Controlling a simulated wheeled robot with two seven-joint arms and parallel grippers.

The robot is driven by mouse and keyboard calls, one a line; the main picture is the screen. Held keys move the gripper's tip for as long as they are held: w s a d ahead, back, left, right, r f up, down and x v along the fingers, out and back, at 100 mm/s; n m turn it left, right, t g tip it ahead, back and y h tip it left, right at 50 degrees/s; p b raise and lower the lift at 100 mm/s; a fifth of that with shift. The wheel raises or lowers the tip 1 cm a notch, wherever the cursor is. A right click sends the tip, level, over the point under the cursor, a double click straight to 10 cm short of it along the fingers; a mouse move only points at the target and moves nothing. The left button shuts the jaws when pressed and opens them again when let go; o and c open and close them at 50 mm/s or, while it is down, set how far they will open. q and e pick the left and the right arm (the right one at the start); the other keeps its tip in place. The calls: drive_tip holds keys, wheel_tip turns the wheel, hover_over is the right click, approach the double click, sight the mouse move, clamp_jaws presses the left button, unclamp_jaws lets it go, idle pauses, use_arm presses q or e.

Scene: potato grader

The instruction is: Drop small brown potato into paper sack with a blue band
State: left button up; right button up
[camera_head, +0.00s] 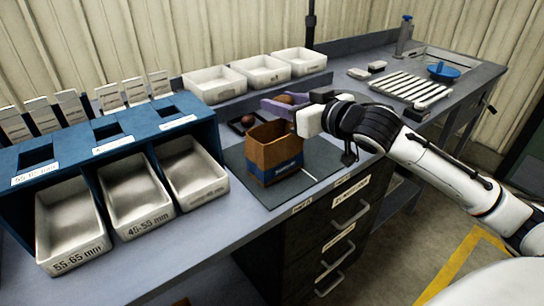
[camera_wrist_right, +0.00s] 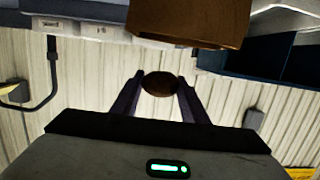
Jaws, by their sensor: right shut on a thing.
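The brown paper sack (camera_head: 268,158) with a blue band stands upright and open-topped on a dark mat. The wrist view shows part of the sack (camera_wrist_right: 190,22) at its top edge. In the wrist view the potato (camera_wrist_right: 160,84) sits between the two fingertips, apart from the sack. The inside bottom of the sack is hidden. My left gripper is not in view.
A blue rack (camera_head: 110,128) with white size-marked bins stands at left. Several white trays (camera_head: 262,70) line the back. A slatted rack (camera_head: 412,88) and a blue disc (camera_head: 443,71) are at far right.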

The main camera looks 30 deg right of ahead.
drive_tip(key=o, duration=1.1)
drive_tip(key=shift+s, duration=0.55)
drive_tip(key=b+v, duration=0.1)
drive_tip(key=v, duration=0.8)
drive_tip(key=shift+s+r, duration=0.1)
drive_tip(key=shift+r, duration=0.1)
